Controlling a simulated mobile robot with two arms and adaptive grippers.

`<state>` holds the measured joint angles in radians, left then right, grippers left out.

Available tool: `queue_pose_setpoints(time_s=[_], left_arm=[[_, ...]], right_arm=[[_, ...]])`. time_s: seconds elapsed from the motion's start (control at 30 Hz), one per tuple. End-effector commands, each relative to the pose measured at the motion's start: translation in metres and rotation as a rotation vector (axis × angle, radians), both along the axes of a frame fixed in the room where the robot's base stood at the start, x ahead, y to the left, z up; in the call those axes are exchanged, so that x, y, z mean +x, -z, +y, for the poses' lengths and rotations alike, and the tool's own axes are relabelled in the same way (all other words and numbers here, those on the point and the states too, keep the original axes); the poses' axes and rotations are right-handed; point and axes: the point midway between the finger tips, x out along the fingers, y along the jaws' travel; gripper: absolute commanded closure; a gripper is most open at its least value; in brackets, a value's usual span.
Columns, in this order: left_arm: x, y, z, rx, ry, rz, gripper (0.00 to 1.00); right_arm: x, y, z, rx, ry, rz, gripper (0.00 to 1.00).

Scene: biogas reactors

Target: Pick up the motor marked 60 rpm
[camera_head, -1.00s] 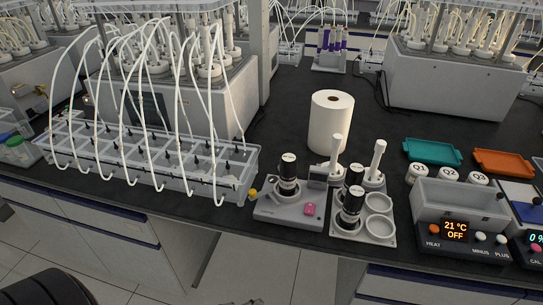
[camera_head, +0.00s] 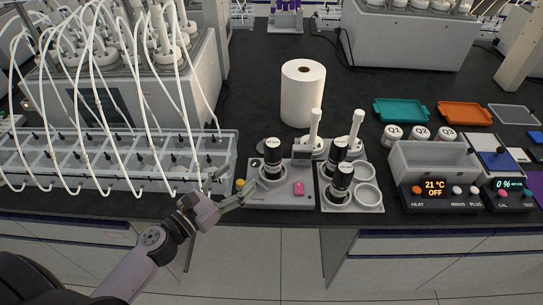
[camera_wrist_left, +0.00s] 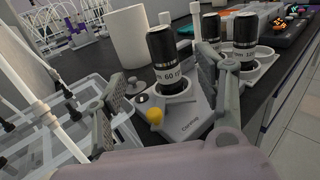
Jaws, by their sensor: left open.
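The motor marked 60 rpm (camera_wrist_left: 166,58) is a black cylinder with a white label band, upright in the grey stand (camera_wrist_left: 190,122) in the left wrist view. In the head view the same motor (camera_head: 272,152) stands at the stand's back left. My left gripper (camera_head: 232,184) is open and empty, just left of the stand. In the left wrist view its two fingers (camera_wrist_left: 168,95) are wide apart, with the motor beyond and between them, not touched. Two more black motors (camera_head: 338,150) (camera_head: 342,178) stand in the white holder (camera_head: 376,208) to the right. My right gripper is not in view.
A yellow knob (camera_wrist_left: 155,116) sits at the stand's near left corner. A clear tank rack with white tubes (camera_head: 110,180) lies left of my gripper. A paper roll (camera_head: 303,95) stands behind; white pestle-like rods (camera_head: 315,125) rise behind the motors. A heater bath (camera_head: 435,165) stands right.

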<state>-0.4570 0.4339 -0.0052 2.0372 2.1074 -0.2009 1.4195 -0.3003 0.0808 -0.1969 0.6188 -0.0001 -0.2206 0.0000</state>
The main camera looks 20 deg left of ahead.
Motion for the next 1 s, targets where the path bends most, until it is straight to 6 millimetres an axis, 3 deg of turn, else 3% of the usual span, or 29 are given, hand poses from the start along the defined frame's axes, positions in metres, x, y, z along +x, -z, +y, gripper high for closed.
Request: queue_pose_setpoints(time_s=[0.4, 0.73, 1.0], left_arm=[[0.069, -0.002, -0.028, 0.001, 0.0, -0.002, 0.36], [0.09, 0.001, -0.038, 0.002, -0.001, -0.001, 0.36], [0.123, 0.005, -0.052, 0.002, 0.0, -0.001, 0.36]], right_arm=[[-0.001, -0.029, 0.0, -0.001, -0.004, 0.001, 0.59], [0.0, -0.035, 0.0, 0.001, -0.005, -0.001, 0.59], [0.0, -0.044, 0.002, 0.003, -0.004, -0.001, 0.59]])
